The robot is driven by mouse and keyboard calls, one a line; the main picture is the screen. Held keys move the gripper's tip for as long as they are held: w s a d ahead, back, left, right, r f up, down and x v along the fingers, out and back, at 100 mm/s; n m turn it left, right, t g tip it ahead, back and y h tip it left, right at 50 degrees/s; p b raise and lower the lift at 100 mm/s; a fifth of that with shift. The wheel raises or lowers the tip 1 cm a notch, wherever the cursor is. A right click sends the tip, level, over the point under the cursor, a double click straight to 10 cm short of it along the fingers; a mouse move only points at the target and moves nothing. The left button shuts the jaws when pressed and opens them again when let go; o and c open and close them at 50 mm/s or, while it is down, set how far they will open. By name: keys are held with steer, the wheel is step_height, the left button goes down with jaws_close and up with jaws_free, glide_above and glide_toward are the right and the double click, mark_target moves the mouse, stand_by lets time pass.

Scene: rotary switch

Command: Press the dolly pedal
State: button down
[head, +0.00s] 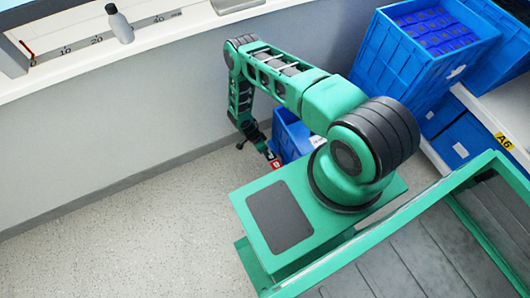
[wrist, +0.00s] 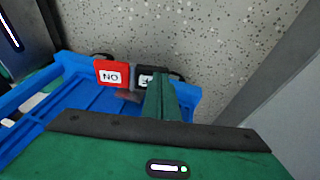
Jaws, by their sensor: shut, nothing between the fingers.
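A red pedal (wrist: 110,74) with a white label, its lettering upside down, sits at the edge of the blue dolly (wrist: 75,97). A black pedal (wrist: 150,73) with a partly hidden label is right beside it. My gripper's fingers (wrist: 164,96) are shut and empty; in the wrist view they overlap the black pedal's lower right part. I cannot tell whether they touch it. In the head view my gripper (head: 259,145) is low, close to the red pedal (head: 276,164), and the blue dolly or crate (head: 289,134) is partly hidden behind my arm.
A pale wall (head: 150,100) runs behind, with speckled floor (head: 120,225) free at the left. Blue crates (head: 415,60) stand on a shelf at the upper right. A grey bottle (head: 120,27) stands on the white ledge (head: 185,36).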

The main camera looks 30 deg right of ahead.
stand_by(0.4)
steer(key=w+d+v, duration=0.1)
steer(key=w+v, duration=0.1)
steer(key=v, duration=1.1)
steer(key=shift+w+r, duration=0.2)
